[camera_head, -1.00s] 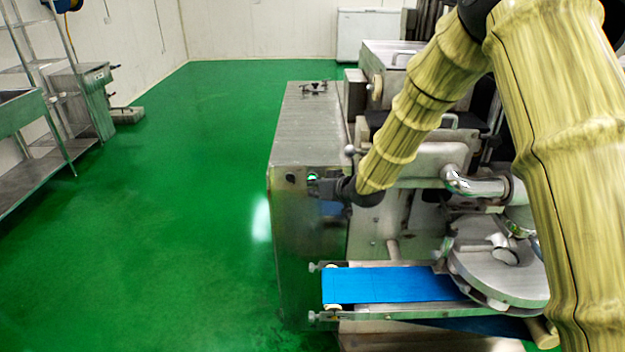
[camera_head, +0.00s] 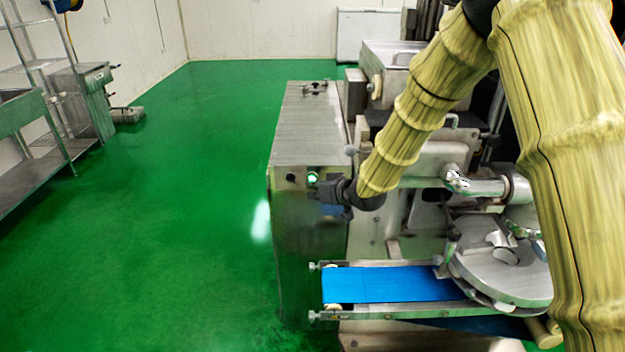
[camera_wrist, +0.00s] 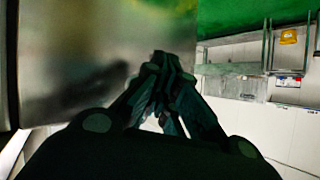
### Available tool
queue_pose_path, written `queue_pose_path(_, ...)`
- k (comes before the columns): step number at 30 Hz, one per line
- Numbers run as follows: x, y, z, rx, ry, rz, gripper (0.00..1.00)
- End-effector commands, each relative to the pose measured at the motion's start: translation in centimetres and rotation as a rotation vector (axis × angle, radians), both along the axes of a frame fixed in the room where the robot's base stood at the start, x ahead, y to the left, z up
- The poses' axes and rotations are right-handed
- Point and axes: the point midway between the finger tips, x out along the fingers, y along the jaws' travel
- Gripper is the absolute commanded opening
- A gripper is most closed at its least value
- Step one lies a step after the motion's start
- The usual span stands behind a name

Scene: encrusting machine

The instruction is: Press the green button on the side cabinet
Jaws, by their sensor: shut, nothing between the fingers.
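The green button (camera_head: 312,178) is a small round lit button near the top of the front face of the side cabinet (camera_head: 308,225), a grey metal box left of the machine. A dark round knob sits to its left. My gripper (camera_head: 318,192) is just below and right of the button, in front of the cabinet face, with the button uncovered in the head view. In the wrist view my gripper (camera_wrist: 168,62) has its fingers together and empty, close to the blurred metal face. The button is not clear in the wrist view. I cannot tell whether the fingertips touch the cabinet.
A conveyor with a blue belt (camera_head: 390,284) juts out below my arm. The encrusting machine's round metal plate (camera_head: 505,272) is at right. Steel shelving (camera_head: 40,130) stands at the far left. The green floor (camera_head: 160,220) between is clear.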

Motion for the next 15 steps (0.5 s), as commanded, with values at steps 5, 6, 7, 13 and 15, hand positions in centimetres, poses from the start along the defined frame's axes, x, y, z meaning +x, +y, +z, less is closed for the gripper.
queue_pose_path(5, 0.0, 0.0, 0.0, 0.000, 0.000, 0.000, 0.00)
queue_pose_path(6, 0.0, 0.0, 0.0, 0.000, 0.000, 0.000, 0.00)
queue_pose_path(7, 0.0, 0.0, 0.0, 0.000, 0.000, 0.000, 0.00)
queue_pose_path(13, -1.2, 0.0, 0.0, 0.002, 0.000, -0.001, 0.00)
queue_pose_path(15, -1.8, 0.1, 0.0, 0.002, 0.000, 0.000, 0.00)
